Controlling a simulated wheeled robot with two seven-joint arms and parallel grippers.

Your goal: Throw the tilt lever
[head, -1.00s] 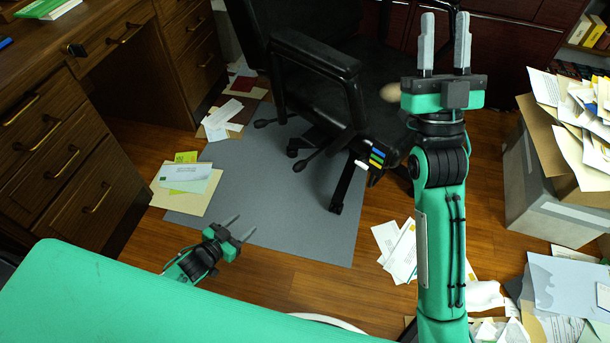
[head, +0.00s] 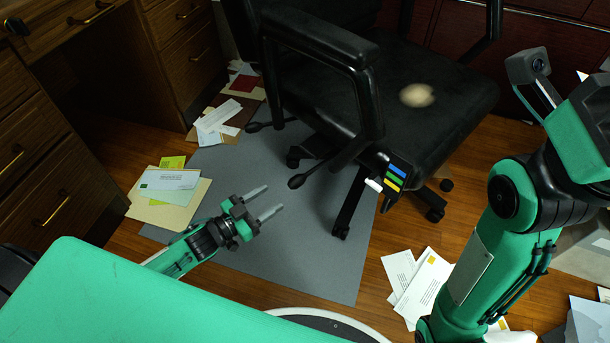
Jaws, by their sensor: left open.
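A black office chair (head: 405,95) stands on a grey mat. Two dark levers with paddle-shaped ends stick out to the left from under its seat: a nearer lever (head: 298,181) and a farther lever (head: 258,126). I cannot tell from a label which is the tilt lever. My left gripper (head: 275,198) is open and empty. Its fingers point right, and their tips are just left of and below the nearer lever's end in the picture, seemingly apart from it. My right arm is at the right; its fingers are out of view.
Blue, green, yellow and white tabs (head: 393,178) sit at the seat's front edge. The grey mat (head: 310,260) is clear in front of the chair. Papers (head: 165,185) lie left of the mat, and envelopes (head: 418,285) lie right of it. A wooden desk (head: 40,160) stands at the left.

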